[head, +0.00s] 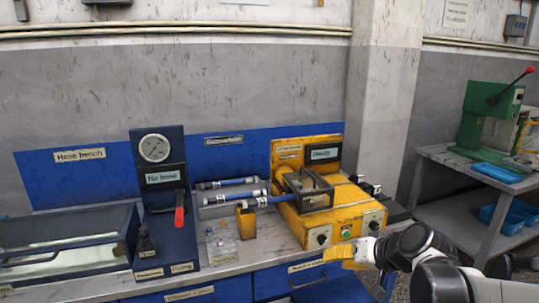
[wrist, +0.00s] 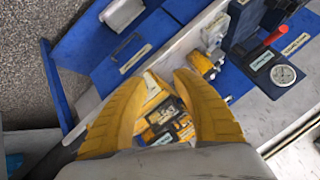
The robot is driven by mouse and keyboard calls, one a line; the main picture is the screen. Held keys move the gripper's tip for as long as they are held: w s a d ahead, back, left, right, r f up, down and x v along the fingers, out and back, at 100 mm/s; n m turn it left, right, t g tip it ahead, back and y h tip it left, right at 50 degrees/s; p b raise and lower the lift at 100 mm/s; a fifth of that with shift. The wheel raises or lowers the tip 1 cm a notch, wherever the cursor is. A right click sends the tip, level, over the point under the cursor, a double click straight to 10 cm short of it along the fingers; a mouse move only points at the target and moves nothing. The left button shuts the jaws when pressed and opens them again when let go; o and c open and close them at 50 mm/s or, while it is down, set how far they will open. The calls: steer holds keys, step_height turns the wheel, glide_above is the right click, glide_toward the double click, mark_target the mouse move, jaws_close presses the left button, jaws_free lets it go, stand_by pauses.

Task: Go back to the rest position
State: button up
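My gripper (head: 347,254) is at the front right of the bench in the head view, in front of the yellow machine (head: 345,212), whose display reads "Ready". In the wrist view my gripper (wrist: 160,77) has its two yellow fingers spread with a gap between them. Nothing is held in that gap; part of the yellow machine (wrist: 168,118) shows through it, beyond the fingers. My arm reaches in from the lower right of the head view.
A blue gauge panel (head: 164,226) with a red lever stands left on the bench (head: 225,262). Two blue hoses (head: 228,184) and a small yellow block (head: 246,222) lie between it and the machine. A green press (head: 488,118) and blue trays (head: 497,172) are on a right-hand table.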

steer(key=s+d+n+g+h, duration=0.1)
steer(key=s+h, duration=0.4)
steer(key=s, duration=1.5)
steer(key=shift+d+r, duration=0.25)
steer(key=shift+r, duration=0.1)
